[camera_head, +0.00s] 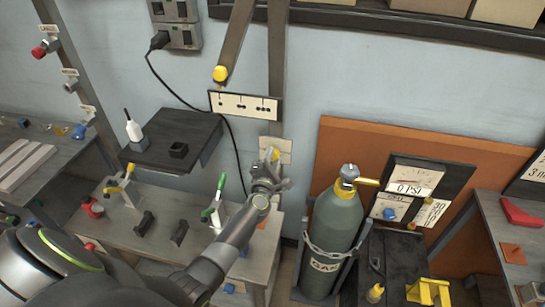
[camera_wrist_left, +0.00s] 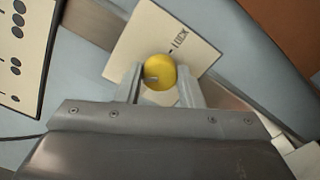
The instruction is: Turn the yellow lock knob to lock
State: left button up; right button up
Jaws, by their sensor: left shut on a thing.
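The yellow lock knob (camera_wrist_left: 160,68) sits on a cream plate (camera_wrist_left: 140,38) marked LOCK. A small dark tick shows beside the word, just above the knob. A short grey mark lies on the lower left of the knob's face. My left gripper (camera_head: 268,174) reaches the plate from the front, with a finger on each side of the knob. It is shut on the knob; the fingers partly cover its sides. In the head view only a bit of the knob (camera_head: 275,154) shows above the gripper. My right gripper is not in view.
A bench with clamps (camera_head: 160,228) lies below left. A green gas cylinder (camera_head: 332,224) stands right of my arm, before an orange board (camera_head: 345,145). A black cable hangs on the wall.

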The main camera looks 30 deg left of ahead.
pick_arm(q)
jog(key=m+p, duration=0.2)
jog(key=m, duration=0.5)
jog(key=shift+p, duration=0.4)
jog(key=m+p, duration=0.1)
jog(key=m, duration=0.3)
jog(key=shift+f+p, duration=0.1)
jog(key=shift+p, duration=0.2)
jog(key=m+p, duration=0.1)
jog(key=m, duration=0.2)
jog(key=shift+m, duration=0.3)
jog(key=m+p, duration=0.2)
jog(key=m, duration=0.3)
jog(key=shift+f, duration=0.1)
jog(key=m+p, duration=0.1)
jog(key=m, duration=0.5)
jog(key=shift+s+a+f+p, duration=0.1)
jog(key=shift+p, duration=0.25)
jog(key=shift+m, duration=0.3)
jog(key=o, duration=1)
